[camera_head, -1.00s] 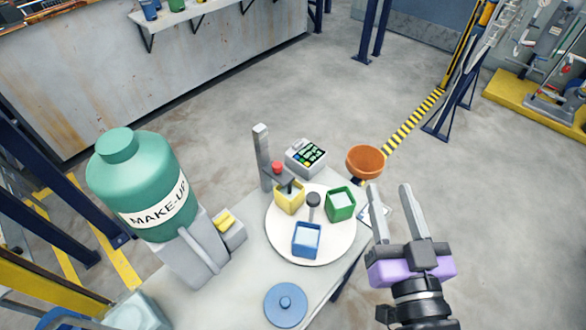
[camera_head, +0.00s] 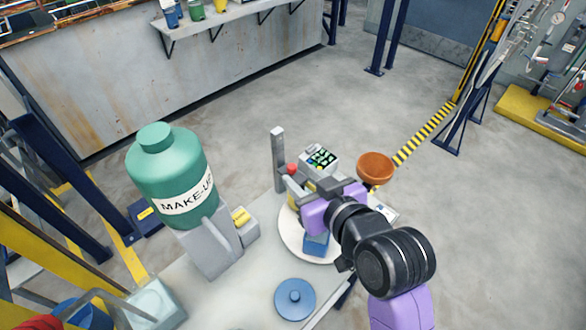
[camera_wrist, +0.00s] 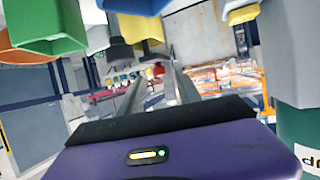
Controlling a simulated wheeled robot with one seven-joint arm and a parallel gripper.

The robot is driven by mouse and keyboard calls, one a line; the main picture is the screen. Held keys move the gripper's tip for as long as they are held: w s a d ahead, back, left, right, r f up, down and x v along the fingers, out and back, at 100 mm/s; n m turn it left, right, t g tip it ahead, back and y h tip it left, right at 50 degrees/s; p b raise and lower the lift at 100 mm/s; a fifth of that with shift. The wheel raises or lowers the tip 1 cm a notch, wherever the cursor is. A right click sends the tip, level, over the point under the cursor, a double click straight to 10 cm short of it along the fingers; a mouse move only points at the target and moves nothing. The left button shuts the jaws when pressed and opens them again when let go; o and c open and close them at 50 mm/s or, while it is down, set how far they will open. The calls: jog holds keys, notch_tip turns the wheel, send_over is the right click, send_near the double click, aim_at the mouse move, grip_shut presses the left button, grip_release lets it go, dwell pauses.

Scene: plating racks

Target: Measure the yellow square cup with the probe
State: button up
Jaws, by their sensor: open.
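The yellow square cup (camera_wrist: 141,28) shows at the top of the wrist view; in the head view only a little of it shows behind my gripper. The probe stand (camera_head: 278,158) is a grey post behind the turntable. Its red knob (camera_head: 292,169) shows beside the fingers and, in the wrist view (camera_wrist: 158,69), between the fingertips in the picture. My gripper (camera_wrist: 157,75) is open and empty, low over the turntable and pointing toward the stand. The probe tip is hidden, and I cannot tell whether the fingers touch anything.
The blue cup (camera_head: 316,244) sits on the white turntable (camera_head: 291,238); the green cup (camera_wrist: 45,28) shows in the wrist view. A green make-up bottle (camera_head: 170,175) stands left. A keypad box (camera_head: 320,158) and orange bowl (camera_head: 376,167) are behind. A blue lid (camera_head: 295,298) lies in front.

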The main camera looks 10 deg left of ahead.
aim_at(294, 170)
jog(key=shift+x, duration=2.2)
grip_shut()
